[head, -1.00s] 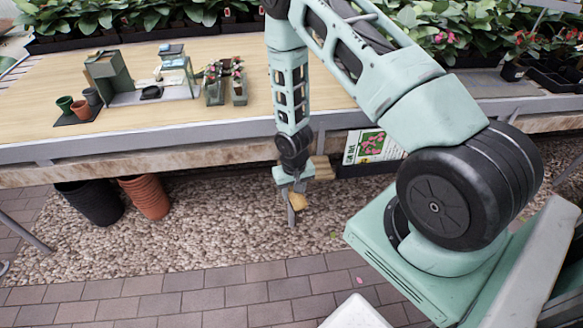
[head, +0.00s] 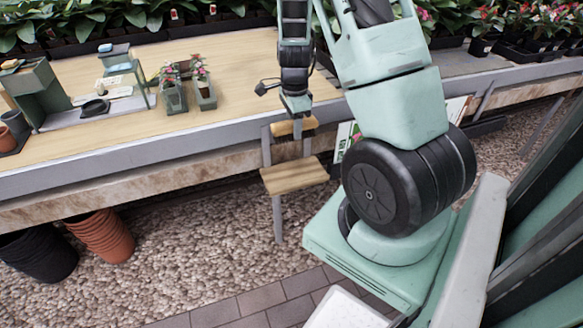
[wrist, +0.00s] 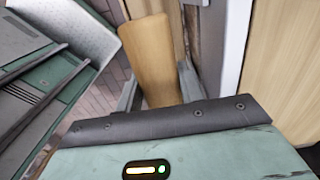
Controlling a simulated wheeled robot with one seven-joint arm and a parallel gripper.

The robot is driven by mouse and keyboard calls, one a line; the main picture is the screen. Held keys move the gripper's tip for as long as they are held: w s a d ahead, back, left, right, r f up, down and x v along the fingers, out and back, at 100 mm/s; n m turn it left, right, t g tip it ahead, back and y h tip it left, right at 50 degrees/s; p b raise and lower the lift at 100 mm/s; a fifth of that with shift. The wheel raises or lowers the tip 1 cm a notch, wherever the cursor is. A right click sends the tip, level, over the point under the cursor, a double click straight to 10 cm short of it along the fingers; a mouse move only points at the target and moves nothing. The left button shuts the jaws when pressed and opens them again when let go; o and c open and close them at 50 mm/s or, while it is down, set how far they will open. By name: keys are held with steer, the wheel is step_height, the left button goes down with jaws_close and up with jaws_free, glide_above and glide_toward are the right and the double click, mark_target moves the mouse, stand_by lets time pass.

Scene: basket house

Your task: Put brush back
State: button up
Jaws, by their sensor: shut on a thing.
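My gripper (head: 296,110) hangs in front of the table's front edge, pointing down. In the head view, a small wooden piece and a wider wooden board (head: 293,177) show below the gripper, with grey uprights. Which part is held and how they join cannot be told.
The wooden table (head: 130,135) has a grey edge and holds a green stand (head: 38,92), a black dish (head: 95,107) and potted flowers (head: 173,95). Stacked terracotta pots (head: 102,237) and black pots (head: 38,255) stand below. Potted plants line the back.

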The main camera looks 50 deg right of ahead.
step_height(320, 180, down, 14)
steer(key=shift+r+b, duration=0.1)
steer(key=shift+b, duration=1.15)
steer(key=o, duration=1)
steer(key=shift+o, duration=0.2)
